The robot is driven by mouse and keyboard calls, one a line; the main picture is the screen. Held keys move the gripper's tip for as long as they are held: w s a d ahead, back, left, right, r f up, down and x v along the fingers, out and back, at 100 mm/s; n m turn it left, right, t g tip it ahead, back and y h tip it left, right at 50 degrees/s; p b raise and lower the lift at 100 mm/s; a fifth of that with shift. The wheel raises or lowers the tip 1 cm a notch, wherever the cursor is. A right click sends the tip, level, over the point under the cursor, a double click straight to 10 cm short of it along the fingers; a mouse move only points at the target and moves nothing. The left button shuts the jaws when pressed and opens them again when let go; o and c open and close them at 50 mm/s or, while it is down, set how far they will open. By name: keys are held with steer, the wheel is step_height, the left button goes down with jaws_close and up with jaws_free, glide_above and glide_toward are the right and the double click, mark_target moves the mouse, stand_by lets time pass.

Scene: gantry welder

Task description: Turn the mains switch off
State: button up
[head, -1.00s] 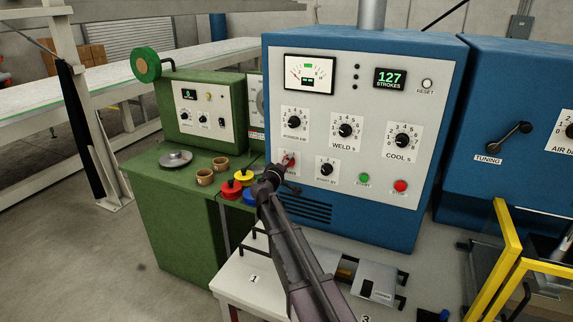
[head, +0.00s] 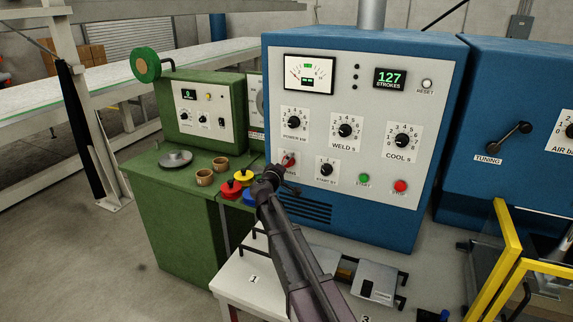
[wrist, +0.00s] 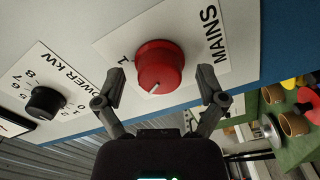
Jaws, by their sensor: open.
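The mains switch is a red round knob (wrist: 159,67) on a white plate marked MAINS, seen close up in the wrist view. In the head view the red knob (head: 289,159) sits low on the left of the blue cabinet's grey panel, just above my gripper. My gripper (wrist: 163,87) is open, with one finger on each side of the knob's lower part in the wrist view. Whether the fingers touch the knob cannot be told. A pale pointer mark shows on the knob's face, toward the lower left. In the head view my gripper (head: 276,171) partly hides the plate.
The power knob (wrist: 46,103) is beside the mains plate. The standby switch (head: 327,169), green start button (head: 364,179) and red stop button (head: 400,186) lie to the right. A green bench (head: 150,190) with cups and coloured buttons stands left; a white table (head: 240,280) is below.

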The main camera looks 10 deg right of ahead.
steer(key=v, duration=1.1)
steer(key=shift+s+a, duration=0.2)
steer(key=shift+s, duration=0.1)
steer(key=shift+s, duration=0.15)
